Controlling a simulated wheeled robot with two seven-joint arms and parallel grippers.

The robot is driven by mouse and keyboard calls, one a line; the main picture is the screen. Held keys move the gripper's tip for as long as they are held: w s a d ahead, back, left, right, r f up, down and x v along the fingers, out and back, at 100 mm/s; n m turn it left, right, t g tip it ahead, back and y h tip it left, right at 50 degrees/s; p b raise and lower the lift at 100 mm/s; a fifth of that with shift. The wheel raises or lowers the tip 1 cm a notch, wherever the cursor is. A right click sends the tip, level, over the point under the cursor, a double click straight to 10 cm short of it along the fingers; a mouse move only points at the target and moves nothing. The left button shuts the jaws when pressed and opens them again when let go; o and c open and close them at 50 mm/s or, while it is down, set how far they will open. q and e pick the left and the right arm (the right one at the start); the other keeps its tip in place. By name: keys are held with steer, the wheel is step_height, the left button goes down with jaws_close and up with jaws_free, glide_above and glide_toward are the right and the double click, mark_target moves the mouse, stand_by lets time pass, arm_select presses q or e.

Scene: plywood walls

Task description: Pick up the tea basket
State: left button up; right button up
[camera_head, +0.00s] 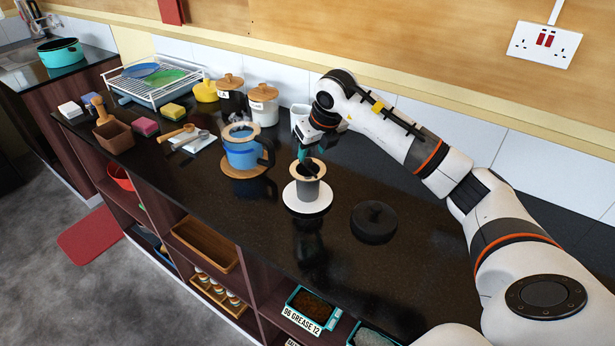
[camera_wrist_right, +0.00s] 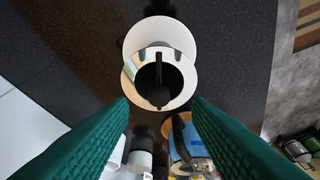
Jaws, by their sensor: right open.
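The tea basket (camera_head: 309,187) is a grey cylinder with a wide beige rim. It stands upright on a white round saucer (camera_head: 293,203) on the black counter. In the right wrist view, its pale rim (camera_wrist_right: 131,80) surrounds a dark opening, with the white saucer (camera_wrist_right: 160,33) beyond. My right gripper (camera_head: 307,160) is just above the basket's rim, pointing down at it. Its green fingers (camera_wrist_right: 160,103) are spread wide with nothing held between them. Whether a fingertip touches the rim cannot be told. My left gripper is not in view.
A blue teapot (camera_head: 242,153) stands on a wooden coaster close to the left. A black round lid (camera_head: 374,221) lies to the right. A white canister (camera_head: 263,108) and a dish rack (camera_head: 153,92) stand farther back. The front counter strip is clear.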

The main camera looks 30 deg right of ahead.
mark_target(308, 159)
steer(key=p+x, duration=0.1)
steer(key=x, duration=0.2)
steer(key=shift+w+f, duration=0.1)
steer(key=shift+w, duration=0.1)
steer(key=shift+w+f, duration=0.1)
steer(key=shift+f, duration=0.05)
jaws_close()
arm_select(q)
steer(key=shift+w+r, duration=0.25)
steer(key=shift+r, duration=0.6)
